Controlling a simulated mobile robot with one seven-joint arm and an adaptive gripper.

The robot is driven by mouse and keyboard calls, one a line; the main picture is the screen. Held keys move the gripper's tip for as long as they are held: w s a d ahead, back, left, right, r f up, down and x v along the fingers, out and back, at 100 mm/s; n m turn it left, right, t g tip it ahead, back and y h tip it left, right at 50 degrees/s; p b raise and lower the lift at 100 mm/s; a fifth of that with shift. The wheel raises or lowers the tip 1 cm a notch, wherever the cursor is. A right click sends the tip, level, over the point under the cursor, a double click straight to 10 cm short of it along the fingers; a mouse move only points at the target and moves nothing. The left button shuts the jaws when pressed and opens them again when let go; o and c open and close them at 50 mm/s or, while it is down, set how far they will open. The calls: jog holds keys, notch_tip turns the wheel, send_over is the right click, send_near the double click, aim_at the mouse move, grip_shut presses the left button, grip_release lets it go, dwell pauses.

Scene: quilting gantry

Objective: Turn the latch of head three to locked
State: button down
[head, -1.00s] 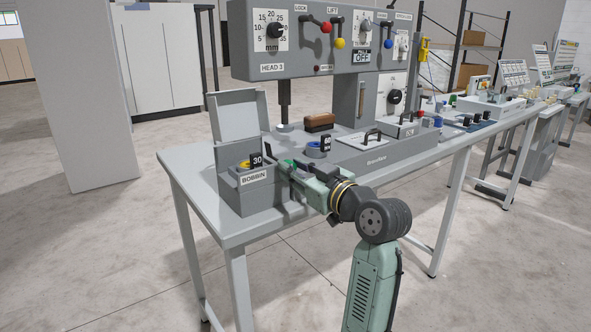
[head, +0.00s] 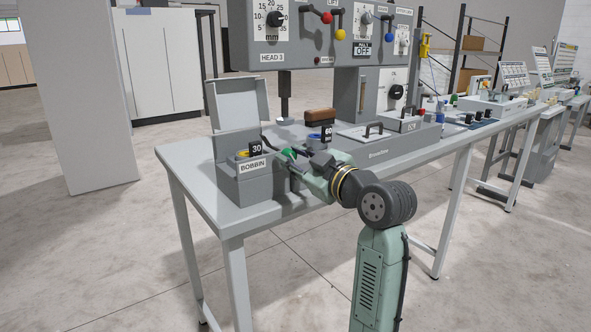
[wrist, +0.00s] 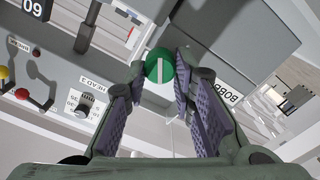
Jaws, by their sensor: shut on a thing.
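A round green knob with a white bar across its face (wrist: 159,66) sits between my fingertips in the wrist view. In the head view the green knob (head: 289,153) shows at the right side of the grey BOBBIN box (head: 238,190). I cannot tell from the frames whether this knob is the latch, and no locked mark on it is readable. My gripper (head: 292,164) is shut on the knob, its purple-padded fingers on either side of it. The HEAD 3 panel (head: 300,57) rises behind, with a red-ball lever (head: 325,17) and a yellow-ball lever (head: 340,34).
The box's grey lid (head: 237,101) stands open behind it. The table's front left (head: 205,215) is bare.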

jog(key=n+b, duration=0.1)
jog(key=n, duration=0.1)
jog(key=n+b, duration=0.4)
jog(key=shift+f, duration=0.3)
jog(key=n+b, duration=0.3)
jog(key=n, duration=0.2)
jog(key=shift+a, duration=0.1)
jog(key=shift+r+n, duration=0.1)
jog(key=shift+n, duration=0.3)
jog(key=c, duration=1.3)
grip_release()
jog(key=shift+c, duration=0.2)
jog(key=shift+s, duration=0.15)
jog(key=v, duration=1.2)
